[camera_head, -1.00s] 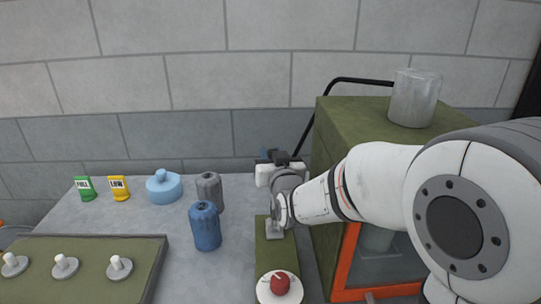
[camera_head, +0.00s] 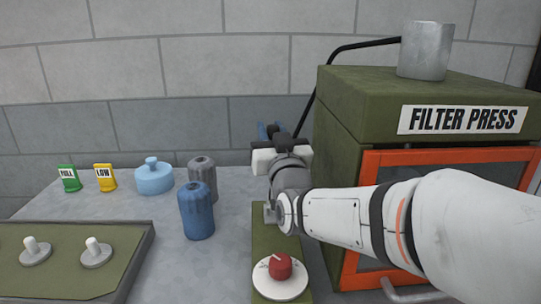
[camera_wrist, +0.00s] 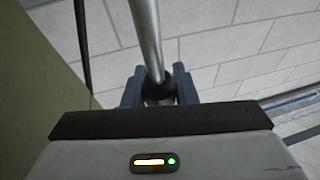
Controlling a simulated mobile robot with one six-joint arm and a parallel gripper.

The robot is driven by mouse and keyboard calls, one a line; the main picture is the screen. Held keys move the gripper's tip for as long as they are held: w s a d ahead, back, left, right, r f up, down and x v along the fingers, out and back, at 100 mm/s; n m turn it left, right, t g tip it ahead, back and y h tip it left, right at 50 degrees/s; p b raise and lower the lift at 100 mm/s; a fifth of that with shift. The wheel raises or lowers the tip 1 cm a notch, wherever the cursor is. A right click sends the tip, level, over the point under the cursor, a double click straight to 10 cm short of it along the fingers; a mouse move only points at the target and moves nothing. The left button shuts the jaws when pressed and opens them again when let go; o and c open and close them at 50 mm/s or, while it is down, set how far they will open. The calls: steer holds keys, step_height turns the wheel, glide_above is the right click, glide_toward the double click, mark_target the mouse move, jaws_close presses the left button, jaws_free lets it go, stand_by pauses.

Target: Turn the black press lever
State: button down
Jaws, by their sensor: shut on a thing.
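My gripper (camera_head: 269,130), with blue fingers, is at the back of the bench, left of the green filter press (camera_head: 345,150). In the wrist view my gripper (camera_wrist: 158,90) is shut on the black end of a metal rod, which I take for the press lever (camera_wrist: 155,72). The grey rod runs from between the fingers to the top of that view. In the head view my gripper and wrist hide the held part. I cannot tell the lever's angle there.
A green base plate (camera_head: 264,242) with a red knob (camera_head: 280,265) lies below my wrist. A black bent bar (camera_head: 345,48) runs behind the press. A metal cup (camera_head: 426,50) stands on top. Blue and grey canisters (camera_head: 198,212) stand to the left.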

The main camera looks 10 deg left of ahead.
mark_target(271, 129)
steer(key=shift+s+d+f+t+y+b, duration=0.1)
steer(key=shift+s+d+t+y+b, duration=0.15)
steer(key=shift+s+b, duration=0.8)
steer(key=shift+s+d+f+t+y+b, duration=0.1)
steer(key=shift+s+t+y+b, duration=0.2)
steer(key=shift+b, duration=1.4)
steer(key=shift+s+d+r+n+t+b, duration=0.1)
steer(key=shift+s+r+n+t+b, duration=0.15)
steer(key=shift+b, duration=0.4)
steer(key=shift+s+d+r+n+t+b, duration=0.15)
steer(key=shift+s+t+b, duration=0.2)
steer(key=shift+b, duration=0.25)
steer(key=shift+a, duration=0.1)
steer(key=c, duration=1.2)
jaws_free()
steer(key=shift+o, duration=0.2)
step_height(271, 129, up, 10)
steer(key=p, duration=0.2)
